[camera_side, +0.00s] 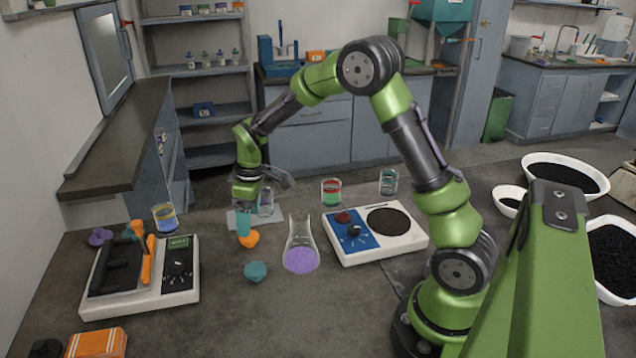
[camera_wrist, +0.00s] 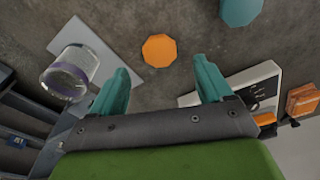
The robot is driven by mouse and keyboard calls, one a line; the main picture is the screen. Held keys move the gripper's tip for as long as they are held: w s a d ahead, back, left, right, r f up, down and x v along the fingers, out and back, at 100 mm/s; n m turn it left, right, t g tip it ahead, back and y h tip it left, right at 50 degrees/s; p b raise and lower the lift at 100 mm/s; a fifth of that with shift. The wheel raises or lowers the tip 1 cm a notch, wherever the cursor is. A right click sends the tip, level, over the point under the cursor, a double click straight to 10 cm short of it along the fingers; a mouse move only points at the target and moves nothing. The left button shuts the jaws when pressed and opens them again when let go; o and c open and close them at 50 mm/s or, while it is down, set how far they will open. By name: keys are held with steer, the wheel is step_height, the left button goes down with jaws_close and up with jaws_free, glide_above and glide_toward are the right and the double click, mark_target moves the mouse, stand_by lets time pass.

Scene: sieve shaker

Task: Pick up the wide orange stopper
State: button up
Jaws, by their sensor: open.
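The orange stopper (camera_side: 252,239) lies on the dark table, just below and beside my gripper (camera_side: 246,222) in the side view. In the wrist view the orange stopper (camera_wrist: 159,50) is a flat-topped, many-sided piece, ahead of the gap between the teal fingers of my gripper (camera_wrist: 163,66). The fingers are spread apart with nothing between them. A teal stopper (camera_side: 255,271) lies nearer the front of the table; the teal stopper is cut by the top edge of the wrist view (camera_wrist: 240,10).
A clear glass vessel (camera_wrist: 70,74) stands on a grey plate left of the fingers. A flask with purple contents (camera_side: 301,259) stands right of the orange stopper. A blue-and-white hotplate (camera_side: 372,243) is farther right, and a white device (camera_side: 178,283) is at left.

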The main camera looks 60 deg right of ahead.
mark_target(250, 240)
steer(key=f, duration=0.5)
steer(key=shift+w+a, duration=0.1)
steer(key=shift+w, duration=0.15)
steer(key=shift+c, duration=0.4)
steer(key=c, duration=1)
steer(key=shift+c, duration=0.2)
